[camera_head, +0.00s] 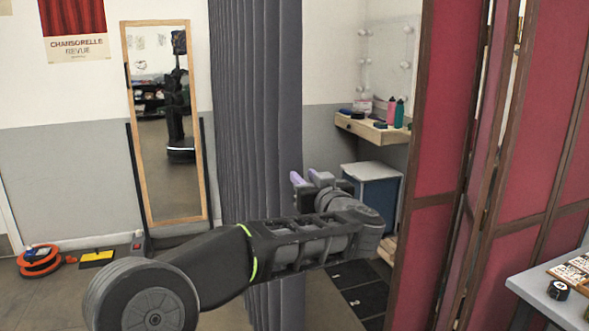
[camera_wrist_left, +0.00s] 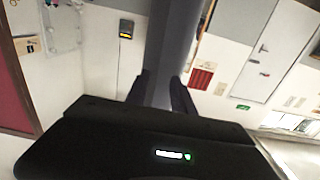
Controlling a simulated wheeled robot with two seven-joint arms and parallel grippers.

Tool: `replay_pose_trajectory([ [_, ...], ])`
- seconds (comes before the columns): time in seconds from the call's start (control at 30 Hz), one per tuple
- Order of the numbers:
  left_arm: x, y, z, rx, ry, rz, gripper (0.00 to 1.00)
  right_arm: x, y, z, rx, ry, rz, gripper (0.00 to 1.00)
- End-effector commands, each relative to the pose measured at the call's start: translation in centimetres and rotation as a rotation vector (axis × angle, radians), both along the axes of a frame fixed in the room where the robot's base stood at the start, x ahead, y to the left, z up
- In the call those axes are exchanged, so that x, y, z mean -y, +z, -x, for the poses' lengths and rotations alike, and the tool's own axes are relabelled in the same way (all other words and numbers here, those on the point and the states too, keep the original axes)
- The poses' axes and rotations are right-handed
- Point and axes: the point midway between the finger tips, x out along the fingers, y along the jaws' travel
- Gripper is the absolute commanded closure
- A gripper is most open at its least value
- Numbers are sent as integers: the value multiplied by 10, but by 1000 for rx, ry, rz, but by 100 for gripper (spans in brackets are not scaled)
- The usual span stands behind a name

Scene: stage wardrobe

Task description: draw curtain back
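A dark grey pleated curtain (camera_head: 258,110) hangs from above the top of the head view to its bottom edge, left of centre. My left arm crosses in front of its lower part. My left gripper (camera_head: 308,179) is at the curtain's right edge, with its purple-padded fingers apart. In the left wrist view the curtain (camera_wrist_left: 173,45) shows as a narrow grey strip between the two black fingers of the gripper (camera_wrist_left: 161,92). I see no clear pinch on the cloth. My right gripper is not in view.
A red folding screen (camera_head: 445,110) stands to the right, near a grey table (camera_head: 540,290). Behind the curtain are a wooden shelf (camera_head: 355,127) with bottles and a blue-grey cabinet (camera_head: 375,190). A framed mirror (camera_head: 165,190) and an orange cable reel (camera_head: 40,262) are left.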

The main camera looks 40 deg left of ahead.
Motion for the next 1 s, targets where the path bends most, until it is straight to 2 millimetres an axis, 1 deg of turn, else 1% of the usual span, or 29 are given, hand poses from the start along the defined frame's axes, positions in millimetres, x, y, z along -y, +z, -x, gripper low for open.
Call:
replay_pose_trajectory([
  [0.17, -8, 0, -6, -1, 1, 1, 71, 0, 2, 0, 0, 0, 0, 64],
  [0.5, -50, 0, -35, 0, 0, 2, 71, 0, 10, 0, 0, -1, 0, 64],
  [0.6, -58, -1, -41, 0, -1, 1, 71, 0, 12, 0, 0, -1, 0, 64],
  [0.73, -64, 0, -45, 1, -2, -1, 71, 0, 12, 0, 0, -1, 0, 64],
  [0.97, -64, -1, -45, 1, -2, -1, 71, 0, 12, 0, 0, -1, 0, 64],
  [1.0, -64, -1, -45, 1, -2, -1, 73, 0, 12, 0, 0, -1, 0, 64],
])
